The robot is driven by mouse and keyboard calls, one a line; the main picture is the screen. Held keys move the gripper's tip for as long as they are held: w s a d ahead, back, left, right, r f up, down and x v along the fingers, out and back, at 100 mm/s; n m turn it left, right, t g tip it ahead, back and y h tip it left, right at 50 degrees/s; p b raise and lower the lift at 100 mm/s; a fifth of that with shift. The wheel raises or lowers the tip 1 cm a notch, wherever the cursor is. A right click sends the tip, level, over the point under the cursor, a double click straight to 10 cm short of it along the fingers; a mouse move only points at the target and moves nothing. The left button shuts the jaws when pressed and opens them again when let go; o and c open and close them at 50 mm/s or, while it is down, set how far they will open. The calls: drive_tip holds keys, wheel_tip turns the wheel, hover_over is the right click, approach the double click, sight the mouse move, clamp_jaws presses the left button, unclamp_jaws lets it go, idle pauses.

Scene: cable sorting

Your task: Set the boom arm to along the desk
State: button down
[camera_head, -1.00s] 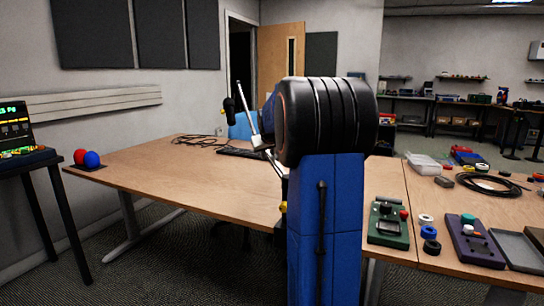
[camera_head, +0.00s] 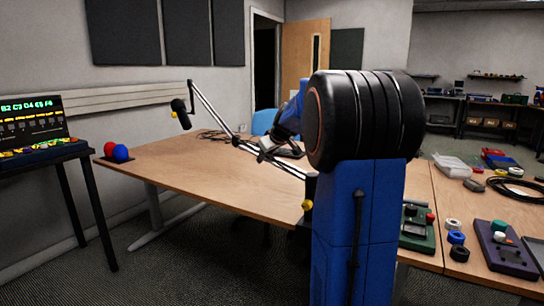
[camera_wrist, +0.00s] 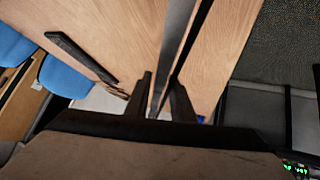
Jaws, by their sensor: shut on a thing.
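The boom arm (camera_head: 217,112) is a pair of thin pale bars with a dark microphone (camera_head: 181,114) hanging from its far end. It slants up and left across the wooden desk (camera_head: 185,163) from a mount at the desk's near edge, by a yellow knob (camera_head: 307,204). My gripper (camera_head: 264,149) is at the boom's middle, partly hidden behind my own arm. In the wrist view the boom bars (camera_wrist: 176,45) run between the two dark fingers of my gripper (camera_wrist: 160,100), which is shut on them.
Red and blue balls (camera_head: 121,153) sit at the desk's left end. A lit display (camera_head: 33,118) stands on a side table at left. Cables (camera_head: 212,135) lie at the desk's back. Blue chairs (camera_wrist: 65,76) show in the wrist view.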

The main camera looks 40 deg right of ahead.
drive_tip(key=shift+s+a+n+y, duration=0.15)
drive_tip(key=shift+a+n+y, duration=0.35)
drive_tip(key=shift+a, duration=0.7)
drive_tip(key=shift+s+a+n+y, duration=0.15)
drive_tip(key=shift+a+n+y, duration=0.15)
drive_tip(key=shift+a+n, duration=0.6)
drive_tip(key=shift+a+m, duration=0.3)
drive_tip(key=c, duration=1.5)
unclamp_jaws()
drive_tip(key=shift+c, duration=0.2)
drive_tip(key=shift+s, duration=0.1)
drive_tip(key=v, duration=1.7)
drive_tip(key=shift+s, duration=0.2)
